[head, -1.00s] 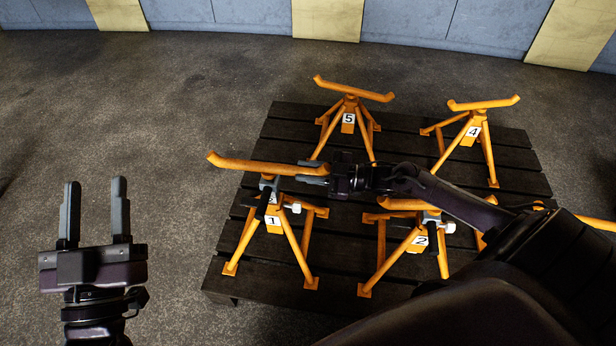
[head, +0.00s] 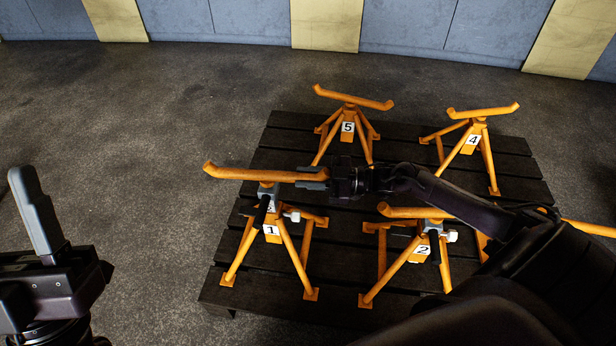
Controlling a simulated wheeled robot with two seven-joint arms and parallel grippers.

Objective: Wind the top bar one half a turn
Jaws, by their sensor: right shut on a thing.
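The orange top bar (head: 245,173) lies across the stand labelled 1 (head: 272,232) at the front left of the pallet, with its left end upturned. My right gripper (head: 314,181) is shut on the right end of this bar, its arm coming in from the right. A grey collar with a dark handle and a white knob sits under the bar. My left gripper (head: 35,210) is at the left edge, well away from the stand and partly out of frame. Only one of its fingers shows, so its opening cannot be told.
The stands labelled 2 (head: 422,250), 4 (head: 472,140) and 5 (head: 347,128) stand on the same dark slatted pallet (head: 225,288). My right arm passes over the stand labelled 2 and hides part of it. The floor left of the pallet is clear.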

